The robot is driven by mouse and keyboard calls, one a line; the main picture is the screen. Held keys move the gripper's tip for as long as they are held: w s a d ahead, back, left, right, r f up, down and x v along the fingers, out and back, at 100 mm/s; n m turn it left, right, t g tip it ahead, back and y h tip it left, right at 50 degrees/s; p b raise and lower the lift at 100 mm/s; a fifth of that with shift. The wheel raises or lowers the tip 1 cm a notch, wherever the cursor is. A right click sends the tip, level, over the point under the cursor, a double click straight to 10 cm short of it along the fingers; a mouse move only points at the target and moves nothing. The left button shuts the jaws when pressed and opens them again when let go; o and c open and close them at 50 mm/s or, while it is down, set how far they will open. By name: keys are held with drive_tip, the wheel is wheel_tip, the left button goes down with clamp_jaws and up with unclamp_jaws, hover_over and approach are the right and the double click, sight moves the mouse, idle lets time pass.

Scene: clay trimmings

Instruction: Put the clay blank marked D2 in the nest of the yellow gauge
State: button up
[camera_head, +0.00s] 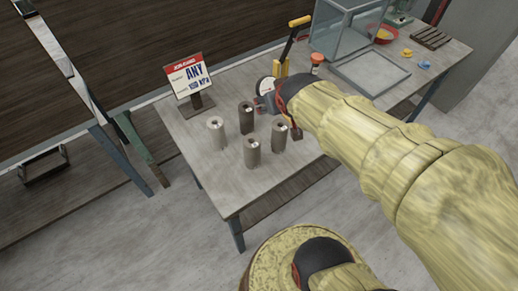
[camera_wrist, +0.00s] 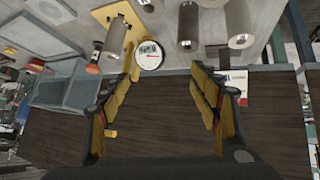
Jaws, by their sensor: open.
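Several upright clay blanks stand on the table in the head view: a light one (camera_head: 216,133), a dark one (camera_head: 246,118), a front one (camera_head: 251,153) and a right one (camera_head: 279,136). Their small white top labels are too small to read, so I cannot tell which is D2. The yellow gauge (camera_head: 285,62) with its round dial stands behind them, partly hidden by my arm; the dial also shows in the wrist view (camera_wrist: 150,56). Its nest is not clear. My gripper (camera_wrist: 164,75) is open and empty, above the table near the gauge and blanks.
A sign on a stand (camera_head: 196,88) is at the table's back left. A clear box (camera_head: 343,35), a grey tray (camera_head: 372,72), a red bowl (camera_head: 384,34) and an orange-capped item (camera_head: 316,62) are to the right. The table's front left is clear.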

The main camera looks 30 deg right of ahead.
drive_tip(key=s+a+r+n+g+y, duration=0.1)
drive_tip(key=s+a+n+g+y, duration=0.1)
drive_tip(key=s+a, duration=1.1)
drive_tip(key=shift+s+a+r+g+y, duration=0.35)
drive_tip(key=shift+a+r+g+y, duration=0.05)
drive_tip(key=shift+y, duration=0.3)
